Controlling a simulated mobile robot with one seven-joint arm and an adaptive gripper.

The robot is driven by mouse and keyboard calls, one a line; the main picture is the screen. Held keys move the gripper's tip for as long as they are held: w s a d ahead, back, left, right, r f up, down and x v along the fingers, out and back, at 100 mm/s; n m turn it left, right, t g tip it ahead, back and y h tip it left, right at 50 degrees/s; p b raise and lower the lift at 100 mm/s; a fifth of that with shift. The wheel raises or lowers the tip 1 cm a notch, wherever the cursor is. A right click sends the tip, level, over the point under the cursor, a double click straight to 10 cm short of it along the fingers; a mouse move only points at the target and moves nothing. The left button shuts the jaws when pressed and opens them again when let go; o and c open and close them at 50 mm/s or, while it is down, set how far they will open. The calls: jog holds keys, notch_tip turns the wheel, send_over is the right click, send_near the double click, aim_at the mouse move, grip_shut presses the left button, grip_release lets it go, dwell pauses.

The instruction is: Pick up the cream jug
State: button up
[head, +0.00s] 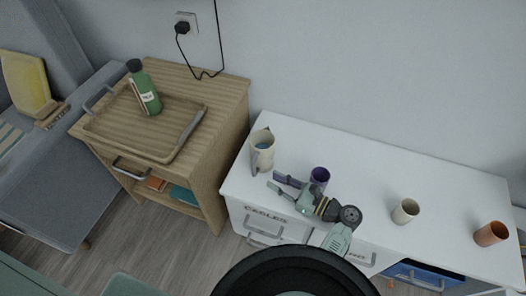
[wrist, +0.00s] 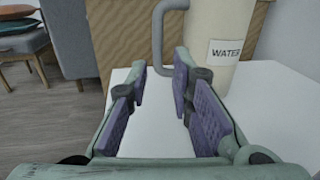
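The cream jug (head: 263,155) stands upright at the left end of the white desk (head: 420,166). Blue shows inside its mouth, and a grey handle (head: 254,163) is on its near left side. In the wrist view the jug (wrist: 212,28) is at the top right, with a "WATER" label and its grey handle (wrist: 158,42) to the left. My gripper (head: 271,180) is open and empty, just in front of and right of the jug. In the wrist view, the handle appears ahead, between the purple-padded fingers (wrist: 162,88). The jug's top is cut off there.
A purple cup (head: 320,175) stands close behind my gripper. A cream cup (head: 405,211) and a copper cup (head: 491,233) stand further right. A wooden cabinet left of the desk holds a tray (head: 135,137) with a green bottle (head: 148,92).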

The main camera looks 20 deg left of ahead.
aim_at(254, 174)
jog(key=x, duration=0.3)
jog(key=shift+s+a+b, duration=0.1)
jog(key=shift+a+b, duration=0.15)
jog(key=shift+b, duration=0.1)
jog(key=b+x, duration=0.2)
jog(key=x, duration=0.3)
jog(key=shift+f+b, duration=0.15)
jog(key=shift+b, duration=0.2)
jog(key=shift+a, duration=0.2)
jog(key=shift+c, duration=0.3)
grip_shut()
